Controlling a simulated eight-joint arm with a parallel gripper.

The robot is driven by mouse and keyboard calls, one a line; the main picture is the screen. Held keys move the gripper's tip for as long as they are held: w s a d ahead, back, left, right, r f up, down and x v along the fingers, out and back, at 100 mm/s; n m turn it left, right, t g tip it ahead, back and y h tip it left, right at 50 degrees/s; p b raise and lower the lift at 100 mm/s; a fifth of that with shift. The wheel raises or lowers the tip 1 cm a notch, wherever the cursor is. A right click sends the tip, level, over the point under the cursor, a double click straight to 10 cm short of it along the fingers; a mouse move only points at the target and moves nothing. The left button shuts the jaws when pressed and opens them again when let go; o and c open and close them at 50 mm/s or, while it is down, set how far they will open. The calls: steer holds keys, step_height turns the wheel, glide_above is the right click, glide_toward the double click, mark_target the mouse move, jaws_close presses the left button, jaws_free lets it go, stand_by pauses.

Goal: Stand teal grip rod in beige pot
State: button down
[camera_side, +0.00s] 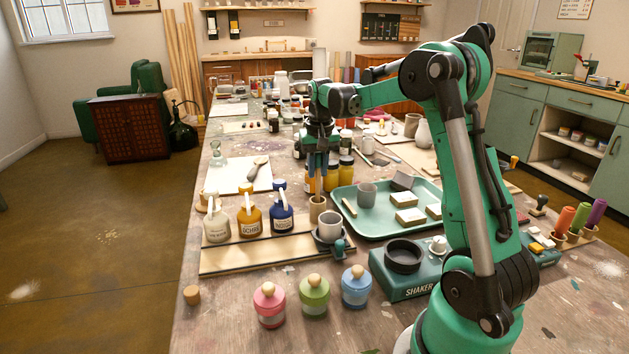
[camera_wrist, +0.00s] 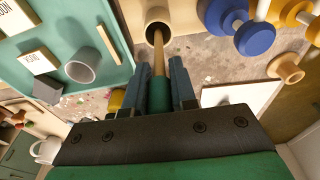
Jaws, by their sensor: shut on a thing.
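My gripper (camera_side: 318,172) is above the beige pot (camera_side: 317,208), pointing down. In the wrist view, my gripper (camera_wrist: 168,88) is shut on the teal grip (camera_wrist: 159,98) of the rod. Its thin wooden shaft (camera_wrist: 158,55) points away from the fingers toward the beige pot (camera_wrist: 153,14). The tip overlaps the pot's dark mouth; I cannot tell how far inside it is. In the side view, the rod is mostly hidden between the fingers. The pot stands upright behind a light grey cup.
The grey cup (camera_side: 330,226) stands close to the pot. Blue bottle (camera_side: 281,214) and ochre bottle (camera_side: 249,217) stand to the left. The teal tray (camera_side: 375,228) lies to the right, with a grey cup (camera_side: 367,194) and blocks on it. Several jars stand behind my gripper.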

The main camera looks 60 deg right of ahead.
mark_target(317, 199)
steer(key=shift+f, duration=1.8)
steer(key=shift+f, duration=0.15)
steer(key=c, duration=0.7)
jaws_free()
step_height(317, 199, up, 12)
steer(key=s+a, duration=0.1)
steer(key=s+a+f+n+t, duration=0.2)
steer(key=a+n, duration=0.1)
steer(key=a, duration=0.5)
steer(key=s+a+f+n+t, duration=0.2)
steer(key=a+n, duration=0.1)
steer(key=a, duration=0.4)
steer(key=s+a+f+n+t+y, duration=0.1)
steer(key=s+a+f+n+t, duration=0.1)
steer(key=a, duration=0.6)
steer(key=shift+s+a+f+n, duration=0.15)
steer(key=shift+a+n, duration=0.15)
steer(key=shift+n, duration=0.2)
